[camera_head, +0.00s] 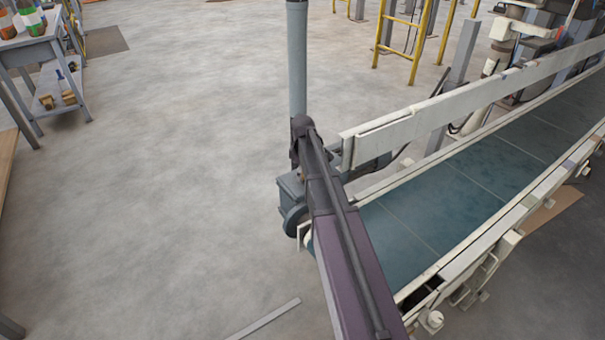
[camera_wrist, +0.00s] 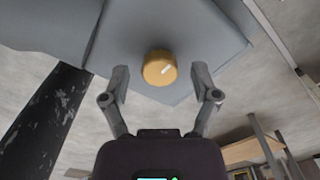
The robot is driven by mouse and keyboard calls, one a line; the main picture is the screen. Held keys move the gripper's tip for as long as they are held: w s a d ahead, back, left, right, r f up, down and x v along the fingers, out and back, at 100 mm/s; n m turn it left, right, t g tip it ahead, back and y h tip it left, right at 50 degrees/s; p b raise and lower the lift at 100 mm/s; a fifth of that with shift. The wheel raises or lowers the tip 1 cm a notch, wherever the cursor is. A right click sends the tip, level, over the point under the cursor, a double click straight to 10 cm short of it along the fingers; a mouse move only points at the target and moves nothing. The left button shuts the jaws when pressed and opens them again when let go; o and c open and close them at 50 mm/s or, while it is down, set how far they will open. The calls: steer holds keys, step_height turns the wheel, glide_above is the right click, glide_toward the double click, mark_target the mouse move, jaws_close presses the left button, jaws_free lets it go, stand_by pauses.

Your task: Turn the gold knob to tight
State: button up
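My gripper (camera_wrist: 160,80) is open, with one finger on each side of the knob and a visible gap between knob and fingers. In the head view the knob and my gripper are hidden; my arm reaches down toward the conveyor's near end.
A conveyor with a dark green belt (camera_head: 480,185) and a white side rail (camera_head: 440,110) runs to the upper right. Yellow frames (camera_head: 405,45) stand at the back. A workbench (camera_head: 30,45) with bottles is at the upper left. The floor on the left is open.

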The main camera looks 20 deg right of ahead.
jaws_close()
